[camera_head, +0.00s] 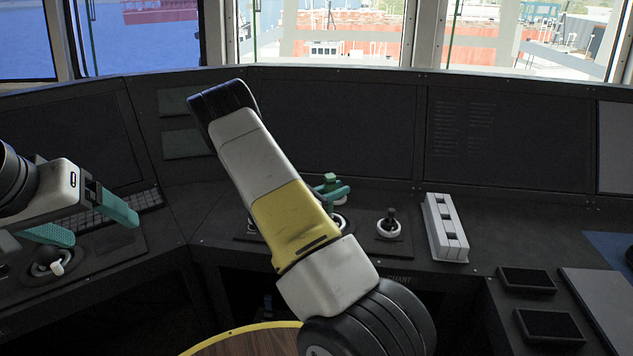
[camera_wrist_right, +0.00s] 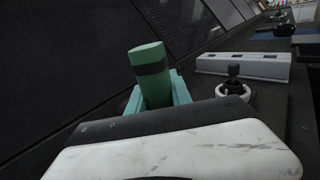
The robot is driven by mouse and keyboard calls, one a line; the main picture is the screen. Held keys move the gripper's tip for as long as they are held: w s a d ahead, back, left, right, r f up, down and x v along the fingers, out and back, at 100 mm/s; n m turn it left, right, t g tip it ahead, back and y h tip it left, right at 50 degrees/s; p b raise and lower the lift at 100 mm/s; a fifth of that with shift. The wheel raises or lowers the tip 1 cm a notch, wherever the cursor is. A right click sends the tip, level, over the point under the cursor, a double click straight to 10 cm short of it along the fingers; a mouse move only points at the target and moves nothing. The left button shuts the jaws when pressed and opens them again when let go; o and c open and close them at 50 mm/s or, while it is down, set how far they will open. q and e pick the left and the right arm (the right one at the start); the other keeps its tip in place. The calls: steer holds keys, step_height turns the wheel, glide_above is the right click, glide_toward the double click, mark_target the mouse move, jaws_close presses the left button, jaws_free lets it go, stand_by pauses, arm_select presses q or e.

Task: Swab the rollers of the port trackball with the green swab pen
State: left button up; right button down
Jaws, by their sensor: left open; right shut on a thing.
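My right gripper (camera_wrist_right: 158,92) is shut on the green swab pen (camera_wrist_right: 150,62), a green cylinder with a dark band, standing slightly tilted between teal fingers. In the head view, my right arm hides most of this gripper (camera_head: 334,190); only some teal and green shows beyond the arm. A pale ring (camera_head: 341,222) sits below it, partly hidden by the arm. My left gripper (camera_head: 103,230) is open and empty over the left console. A dark round fitting with a white piece (camera_head: 50,264) lies below it. I cannot tell which fitting is the port trackball.
A black-knobbed stick in a white ring (camera_head: 388,224) stands right of the right gripper. A white block with dark slots (camera_head: 445,228) lies further right. A keyboard (camera_head: 135,203) is behind the left gripper. Dark screens rise behind the console. A round wooden top (camera_head: 250,341) is in front.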

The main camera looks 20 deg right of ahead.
steer(key=shift+d, duration=0.1)
steer(key=shift+s+d, duration=0.25)
steer(key=shift+d, duration=0.05)
steer(key=shift+w+a, duration=0.15)
steer(key=shift+a, duration=0.05)
stand_by(0.6)
steer(key=shift+w+a, duration=0.15)
steer(key=shift+a, duration=0.05)
steer(key=shift+d, duration=0.15)
stand_by(0.4)
steer(key=shift+s+d, duration=0.3)
steer(key=shift+r, duration=1.55)
